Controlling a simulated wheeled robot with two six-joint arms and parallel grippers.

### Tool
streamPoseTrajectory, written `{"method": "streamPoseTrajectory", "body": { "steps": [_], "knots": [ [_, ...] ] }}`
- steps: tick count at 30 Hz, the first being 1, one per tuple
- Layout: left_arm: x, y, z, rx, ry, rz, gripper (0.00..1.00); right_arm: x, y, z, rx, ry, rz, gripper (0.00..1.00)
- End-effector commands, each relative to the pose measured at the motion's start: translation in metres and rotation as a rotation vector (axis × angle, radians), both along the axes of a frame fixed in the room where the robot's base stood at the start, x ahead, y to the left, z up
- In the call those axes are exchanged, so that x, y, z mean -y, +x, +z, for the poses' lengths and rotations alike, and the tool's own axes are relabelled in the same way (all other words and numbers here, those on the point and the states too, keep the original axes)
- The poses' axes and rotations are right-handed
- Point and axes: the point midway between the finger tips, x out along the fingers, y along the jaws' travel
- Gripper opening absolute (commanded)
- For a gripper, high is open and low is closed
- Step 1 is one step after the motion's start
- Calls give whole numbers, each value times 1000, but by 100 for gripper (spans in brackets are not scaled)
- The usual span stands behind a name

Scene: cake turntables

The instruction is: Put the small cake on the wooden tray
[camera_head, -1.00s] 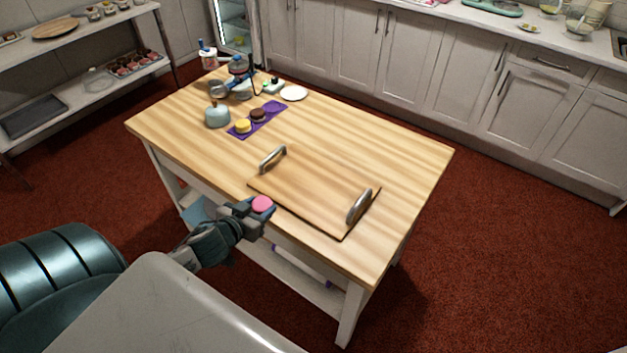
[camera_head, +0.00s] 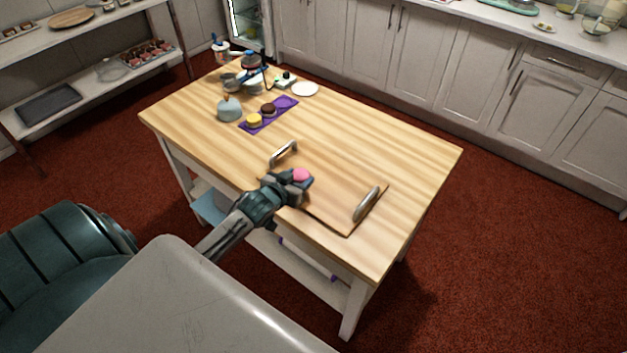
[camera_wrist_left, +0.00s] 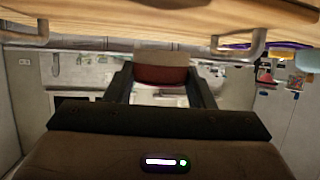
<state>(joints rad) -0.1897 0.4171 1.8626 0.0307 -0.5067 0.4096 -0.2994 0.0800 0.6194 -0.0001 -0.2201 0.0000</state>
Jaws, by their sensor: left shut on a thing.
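The small cake (camera_head: 301,175) has a pink top and sits between the fingers of my left gripper (camera_head: 299,179). The gripper is shut on it. In the left wrist view the cake (camera_wrist_left: 160,68) shows between the two dark fingers (camera_wrist_left: 160,85), with a dark red band and a paler band. The wooden tray (camera_head: 335,202) lies on the table with a metal handle at each end. In the head view the gripper and cake overlap the tray's left part. The gap between cake and tray cannot be judged exactly. My right gripper is not in view.
The wooden table (camera_head: 390,150) has free room right of and behind the tray. A purple mat (camera_head: 285,104) holds a yellow cake (camera_head: 254,120) and a brown cake (camera_head: 268,109). A pale blue domed item (camera_head: 229,109) and a white plate (camera_head: 305,89) stand toward the back.

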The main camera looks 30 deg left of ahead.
Motion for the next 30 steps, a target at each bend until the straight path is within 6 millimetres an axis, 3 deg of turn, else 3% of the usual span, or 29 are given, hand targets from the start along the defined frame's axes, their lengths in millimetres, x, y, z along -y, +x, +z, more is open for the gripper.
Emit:
{"method": "streamPoseTrajectory", "body": {
  "steps": [3, 9, 18, 30],
  "knots": [
    [15, 21, 1, 1, -6, 1, 24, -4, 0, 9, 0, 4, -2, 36],
    [26, 38, -4, 0, 0, 0, 24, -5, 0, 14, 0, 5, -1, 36],
    [27, 38, -36, -3, 0, 1, 24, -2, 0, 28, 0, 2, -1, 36],
    [27, 38, -43, 0, 1, 0, 24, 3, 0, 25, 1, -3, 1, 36]
  ]
}}
